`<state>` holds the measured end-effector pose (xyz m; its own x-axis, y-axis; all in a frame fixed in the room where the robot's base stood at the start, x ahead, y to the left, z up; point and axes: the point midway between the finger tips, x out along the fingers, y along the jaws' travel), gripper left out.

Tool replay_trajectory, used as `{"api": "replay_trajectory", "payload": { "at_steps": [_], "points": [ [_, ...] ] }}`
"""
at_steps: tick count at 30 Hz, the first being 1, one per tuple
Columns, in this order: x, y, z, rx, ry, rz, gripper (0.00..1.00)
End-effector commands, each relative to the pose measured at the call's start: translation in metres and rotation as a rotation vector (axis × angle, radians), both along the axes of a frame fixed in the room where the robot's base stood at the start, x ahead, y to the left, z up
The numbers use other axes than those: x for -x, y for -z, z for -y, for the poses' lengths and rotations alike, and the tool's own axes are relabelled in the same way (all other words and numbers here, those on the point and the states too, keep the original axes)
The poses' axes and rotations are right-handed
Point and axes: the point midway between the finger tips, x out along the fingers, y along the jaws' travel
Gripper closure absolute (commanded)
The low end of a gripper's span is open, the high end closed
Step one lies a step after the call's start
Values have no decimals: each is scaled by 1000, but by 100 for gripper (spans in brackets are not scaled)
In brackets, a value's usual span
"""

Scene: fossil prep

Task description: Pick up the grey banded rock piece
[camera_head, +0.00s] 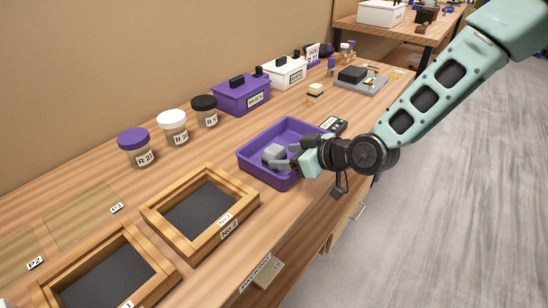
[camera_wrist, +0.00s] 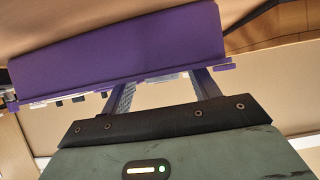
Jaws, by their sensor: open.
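A small grey block (camera_head: 272,151), which looks like the rock piece, is in the purple tray (camera_head: 256,167) at the middle of the bench. Its bands cannot be made out at this size. My gripper (camera_head: 279,160) reaches into the tray from the right, with its fingers low beside the grey block. The gripper is open; whether a finger touches the block cannot be told. In the wrist view, the two spread fingers (camera_wrist: 163,95) run up behind a broad purple surface (camera_wrist: 125,45), probably the tray.
Two wooden frames with dark insets (camera_head: 200,210) stand left of the tray. Jars (camera_head: 172,128) and purple and white lidded boxes (camera_head: 240,97) line the back.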

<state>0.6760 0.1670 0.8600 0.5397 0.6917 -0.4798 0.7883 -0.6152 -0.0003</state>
Motion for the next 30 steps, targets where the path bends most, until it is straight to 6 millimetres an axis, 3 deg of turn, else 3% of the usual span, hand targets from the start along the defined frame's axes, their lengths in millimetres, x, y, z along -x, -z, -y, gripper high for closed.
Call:
{"api": "replay_trajectory", "payload": {
  "at_steps": [6, 14, 15, 19, 20, 30],
  "points": [
    [-15, 12, -21, -1, 0, -1, 39],
    [-17, 14, -24, 1, 0, 1, 39],
    [-17, 14, -24, 1, 0, 1, 42],
    [-17, 14, -24, 1, 0, 1, 78],
    [-17, 14, -24, 1, 0, 1, 82],
    [-18, 4, -24, -1, 0, 5, 82]
  ]
}}
